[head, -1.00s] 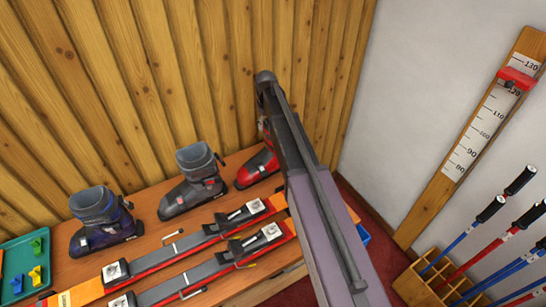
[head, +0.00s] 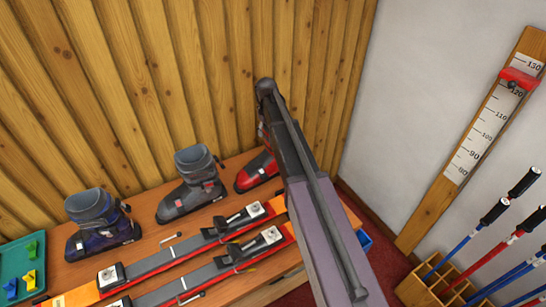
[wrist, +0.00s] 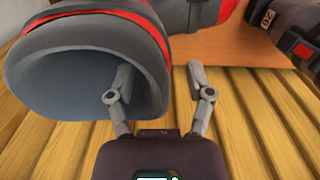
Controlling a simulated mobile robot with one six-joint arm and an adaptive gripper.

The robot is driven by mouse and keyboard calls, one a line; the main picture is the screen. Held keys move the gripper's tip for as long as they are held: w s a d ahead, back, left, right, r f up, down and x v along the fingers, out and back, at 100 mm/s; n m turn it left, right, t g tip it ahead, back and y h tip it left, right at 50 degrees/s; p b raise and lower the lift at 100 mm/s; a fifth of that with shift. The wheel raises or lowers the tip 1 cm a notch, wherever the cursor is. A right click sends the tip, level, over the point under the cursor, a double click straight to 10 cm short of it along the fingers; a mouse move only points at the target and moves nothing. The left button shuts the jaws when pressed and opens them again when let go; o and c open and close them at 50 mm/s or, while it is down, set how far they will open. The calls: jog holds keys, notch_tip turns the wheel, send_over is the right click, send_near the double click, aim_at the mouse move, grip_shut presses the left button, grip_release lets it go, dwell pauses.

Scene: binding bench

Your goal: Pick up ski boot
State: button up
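A red ski boot (head: 257,170) stands on the wooden bench (head: 150,265) in the head view, partly hidden behind my arm. In the wrist view a boot with a wide grey cuff and red trim, seemingly the same red boot (wrist: 95,50), fills the upper left. My gripper (wrist: 156,78) is open at its cuff. The left finger overlaps the cuff opening and the right finger is outside, with the rim between them. I cannot tell whether they touch it. A grey boot (head: 187,190) and a dark blue boot (head: 103,225) stand to the left.
Skis (head: 200,268) lie along the bench in front of the boots. A green tray (head: 20,270) is at the left. A plank wall (head: 150,90) rises close behind. Ski poles in a wooden rack (head: 430,285) stand at the right.

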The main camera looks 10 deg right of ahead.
grip_shut()
jog(key=shift+r, duration=0.2)
notch_tip(320, 180, up, 10)
jog(key=p, duration=1)
jog(key=shift+f, duration=0.25)
dwell(0.8)
jog(key=shift+f+b, duration=1.35)
jog(key=shift+d, duration=0.15)
